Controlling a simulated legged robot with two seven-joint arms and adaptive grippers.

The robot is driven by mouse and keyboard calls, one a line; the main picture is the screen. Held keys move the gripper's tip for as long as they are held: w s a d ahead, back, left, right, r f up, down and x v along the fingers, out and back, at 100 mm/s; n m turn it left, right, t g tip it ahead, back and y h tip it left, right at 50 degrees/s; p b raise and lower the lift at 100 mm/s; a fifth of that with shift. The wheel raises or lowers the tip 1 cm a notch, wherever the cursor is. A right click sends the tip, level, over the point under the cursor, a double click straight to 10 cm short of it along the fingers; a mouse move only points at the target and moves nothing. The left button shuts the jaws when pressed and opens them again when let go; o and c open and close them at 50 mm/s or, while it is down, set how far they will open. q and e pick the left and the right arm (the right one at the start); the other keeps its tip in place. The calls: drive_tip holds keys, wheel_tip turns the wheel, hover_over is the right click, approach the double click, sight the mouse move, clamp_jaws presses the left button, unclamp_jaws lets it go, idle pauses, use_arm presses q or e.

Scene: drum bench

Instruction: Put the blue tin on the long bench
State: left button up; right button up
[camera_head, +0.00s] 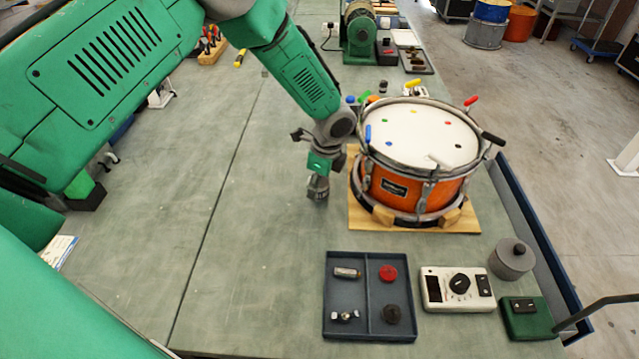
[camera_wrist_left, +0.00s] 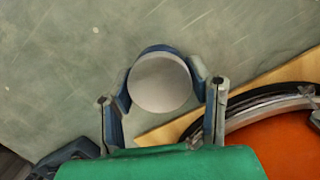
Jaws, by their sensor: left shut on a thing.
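My left gripper (camera_head: 318,188) is low over the long bench (camera_head: 240,230), just left of the drum, pointing down. In the left wrist view its fingers (camera_wrist_left: 163,92) are closed around a round thing with a plain grey top and a blue edge, which looks like the blue tin (camera_wrist_left: 160,84). In the head view the tin is mostly hidden by the gripper. I cannot tell whether its bottom touches the bench top. My right gripper is not in view.
An orange drum (camera_head: 413,190) on a wooden board (camera_head: 465,222) stands close right of the gripper. A divided tray (camera_head: 337,295), a white dial box (camera_head: 432,288) and a grey lidded pot (camera_head: 512,262) are nearer. The bench left of the gripper is clear.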

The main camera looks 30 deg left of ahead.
sight(322, 182)
use_arm(q)
drive_tip(key=shift+w+a+f, duration=0.1)
drive_tip(key=shift+a+f, duration=0.3)
drive_tip(key=o, duration=1)
drive_tip(key=shift+a, duration=0.2)
drive_tip(key=shift+c, duration=0.2)
drive_tip(key=shift+o, duration=1.2)
drive_tip(key=shift+a, duration=0.15)
drive_tip(key=shift+d+r, duration=0.25)
drive_tip(key=shift+d, duration=0.2)
drive_tip(key=r, duration=0.7)
drive_tip(key=d+r, duration=0.1)
drive_tip(key=r, duration=0.3)
drive_tip(key=shift+b, duration=0.35)
drive_tip(key=shift+d+r, duration=0.25)
drive_tip(key=shift+d, duration=0.15)
drive_tip(key=shift+a, duration=0.1)
